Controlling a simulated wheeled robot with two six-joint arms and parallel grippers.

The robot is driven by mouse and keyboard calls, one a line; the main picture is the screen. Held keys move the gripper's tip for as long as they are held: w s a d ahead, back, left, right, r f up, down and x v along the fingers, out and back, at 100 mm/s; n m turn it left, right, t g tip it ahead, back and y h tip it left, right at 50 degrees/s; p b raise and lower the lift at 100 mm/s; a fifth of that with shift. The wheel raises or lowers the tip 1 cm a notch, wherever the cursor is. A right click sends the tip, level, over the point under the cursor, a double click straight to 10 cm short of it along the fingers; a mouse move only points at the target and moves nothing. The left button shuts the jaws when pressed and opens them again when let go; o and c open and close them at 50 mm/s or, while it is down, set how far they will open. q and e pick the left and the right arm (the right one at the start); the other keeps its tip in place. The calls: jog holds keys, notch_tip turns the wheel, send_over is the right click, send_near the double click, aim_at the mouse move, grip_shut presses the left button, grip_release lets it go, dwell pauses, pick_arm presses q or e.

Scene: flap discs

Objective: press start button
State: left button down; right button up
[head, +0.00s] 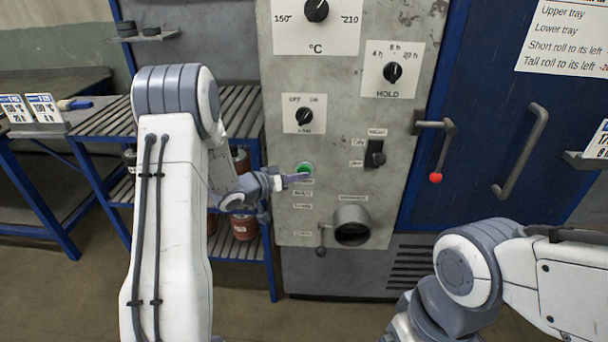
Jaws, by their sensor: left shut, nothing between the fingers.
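A green round button (304,168) sits on the grey control panel (340,125), with small labels below it. My left gripper (304,177) is shut and empty, its fingertips at the lower edge of the green button. I cannot tell whether the tips touch it. My right arm comes in at the lower right, and its gripper is out of view.
The panel also has dials, a black switch (375,154) and a round outlet (351,226). A blue door (500,130) with a red-tipped latch (436,177) is to the right. A slatted rack (110,118) stands to the left.

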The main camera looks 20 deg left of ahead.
pick_arm(q)
jog(key=shift+w+r, duration=0.1)
jog(key=shift+w, duration=0.05)
dwell(0.3)
jog(key=shift+w+a+r+p, duration=0.1)
jog(key=shift+w+a+p, duration=0.1)
jog(key=shift+w+p, duration=0.1)
jog(key=shift+s+d, duration=0.1)
dwell(0.4)
jog(key=s+d, duration=0.1)
jog(key=s, duration=0.5)
jog(key=shift+d, duration=0.4)
